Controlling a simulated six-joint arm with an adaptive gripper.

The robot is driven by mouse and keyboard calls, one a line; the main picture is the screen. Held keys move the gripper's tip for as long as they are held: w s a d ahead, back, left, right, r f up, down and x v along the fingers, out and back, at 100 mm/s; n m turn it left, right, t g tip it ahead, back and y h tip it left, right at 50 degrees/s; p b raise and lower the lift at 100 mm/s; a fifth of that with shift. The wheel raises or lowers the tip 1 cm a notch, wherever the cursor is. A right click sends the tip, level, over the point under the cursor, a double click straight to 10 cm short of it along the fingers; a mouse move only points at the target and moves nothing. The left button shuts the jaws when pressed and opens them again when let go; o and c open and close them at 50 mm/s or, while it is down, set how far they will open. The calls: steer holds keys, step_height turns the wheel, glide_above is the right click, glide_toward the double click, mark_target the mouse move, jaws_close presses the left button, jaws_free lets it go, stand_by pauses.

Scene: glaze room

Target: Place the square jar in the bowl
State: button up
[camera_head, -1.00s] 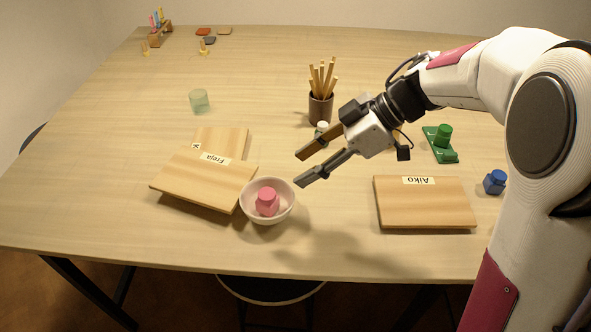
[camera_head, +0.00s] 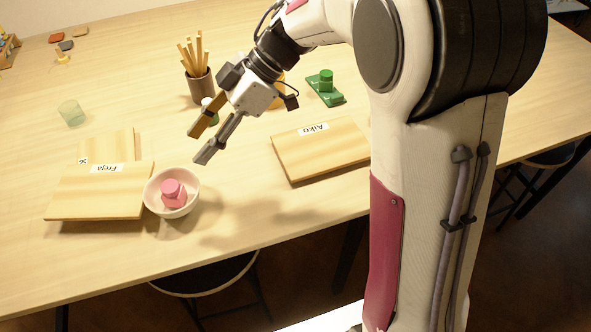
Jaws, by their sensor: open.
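A white bowl (camera_head: 153,198) stands near the table's front edge, against the boards at left. A pink jar with a faceted body and a knob-like lid (camera_head: 172,194) sits inside it, upright or nearly so. My gripper (camera_head: 198,146) is open and empty, above and behind the bowl to its right, apart from the jar. A green jar (camera_head: 326,78) stands on a green tray (camera_head: 332,99) behind the Aiko board. The blue jar seen at right in the earlier frame is not visible now.
Wooden boards labelled Freja (camera_head: 100,195) and Aiko (camera_head: 320,152) lie left and right of the bowl. A dark cup of sticks (camera_head: 202,90) stands behind my gripper. A greenish glass (camera_head: 71,113) is at left. Table between bowl and Aiko board is clear.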

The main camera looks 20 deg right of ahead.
steer(key=w+d+r+m+t, duration=0.2)
steer(key=w+r+m+t, duration=0.2)
steer(key=w+r+t, duration=0.8)
steer(key=s+d+r+m+t+h, duration=0.1)
steer(key=s+d+r+m+h, duration=0.25)
steer(key=d, duration=0.35)
steer(key=s+d+r+m+t+h, duration=0.2)
steer(key=d+r+m+h, duration=0.25)
steer(key=d, duration=0.25)
steer(key=s+d+f+m+g+h, duration=0.2)
steer(key=s+d+f+m, duration=0.15)
steer(key=s, duration=0.35)
steer(key=s+d+f+m+g+h, duration=0.2)
steer(key=s+d+f+g, duration=0.1)
steer(key=s+f, duration=0.3)
steer(key=s+a+f+g+y, duration=0.1)
steer(key=s+a+f+g, duration=0.1)
steer(key=s+f, duration=0.2)
steer(key=s+a+f+g+y, duration=0.2)
steer(key=s+a+f, duration=0.1)
steer(key=s, duration=0.8)
steer(key=shift+s+a+f+m, duration=0.25)
steer(key=shift+a+f+m, duration=0.1)
steer(key=shift+f, duration=0.35)
